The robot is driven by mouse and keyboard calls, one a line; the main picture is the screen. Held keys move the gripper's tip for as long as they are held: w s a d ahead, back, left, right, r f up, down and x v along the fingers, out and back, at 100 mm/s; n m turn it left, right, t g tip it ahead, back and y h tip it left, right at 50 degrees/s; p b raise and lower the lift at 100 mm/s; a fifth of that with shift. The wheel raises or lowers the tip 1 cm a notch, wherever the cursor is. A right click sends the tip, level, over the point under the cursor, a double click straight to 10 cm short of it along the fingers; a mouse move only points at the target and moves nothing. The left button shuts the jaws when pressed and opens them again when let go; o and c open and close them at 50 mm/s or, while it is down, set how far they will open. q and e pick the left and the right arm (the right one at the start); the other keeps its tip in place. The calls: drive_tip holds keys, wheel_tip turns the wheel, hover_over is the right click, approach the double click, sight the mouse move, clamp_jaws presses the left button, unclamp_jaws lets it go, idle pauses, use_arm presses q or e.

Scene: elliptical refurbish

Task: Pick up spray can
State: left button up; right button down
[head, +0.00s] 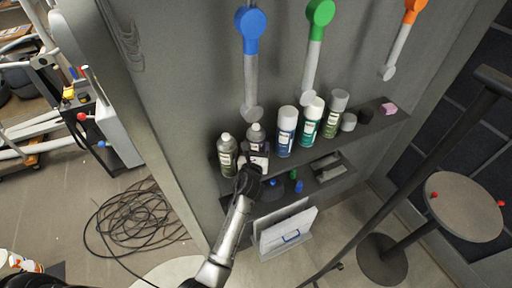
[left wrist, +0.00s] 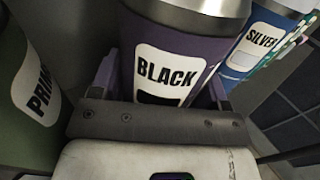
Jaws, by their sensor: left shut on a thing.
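A purple spray can labelled BLACK (left wrist: 172,62) stands upright between the fingers of my left gripper (left wrist: 160,105). In the head view the top of this can (head: 256,136) shows on the upper shelf's left part, with my left gripper (head: 255,165) in front of it. The gripper is shut on the can's body. The can's base is hidden, so I cannot tell whether it touches the shelf. A green can labelled PRIM… (head: 227,158) is close on its left. A blue can labelled SILVER (head: 286,133) is on its right. My right gripper is not in view.
More spray cans, one green (head: 311,124) and one grey (head: 335,115), stand farther right on the shelf (head: 375,127). Coloured-handled tools, including a blue one (head: 250,22), hang above. A lower shelf holds small items. A round table (head: 465,205) stands right; coiled cable (head: 135,218) lies left.

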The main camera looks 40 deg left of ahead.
sight(256, 138)
use_arm(q)
drive_tip(key=shift+r, duration=0.65)
wheel_tip(256, 138, up, 4)
drive_tip(key=shift+f+p, duration=0.25)
drive_tip(key=shift+p, duration=0.5)
drive_tip(key=s+d+r+m+t+h, duration=0.1)
drive_tip(key=s+d+r+m+h, duration=0.15)
drive_tip(key=d+r, duration=0.45)
drive_tip(key=s+d+r+m+t+h, duration=0.1)
drive_tip(key=s+d+r+h, duration=0.15)
drive_tip(key=d+r, duration=0.5)
drive_tip(key=s+d+f+m+h, duration=0.3)
drive_tip(key=s+f+h, duration=0.15)
drive_tip(key=s, duration=0.25)
wheel_tip(256, 138, up, 18)
drive_tip(key=p, duration=1.6)
drive_tip(key=shift+d+t, duration=0.2)
drive_tip(key=shift+t, duration=0.2)
drive_tip(key=shift+r, duration=0.1)
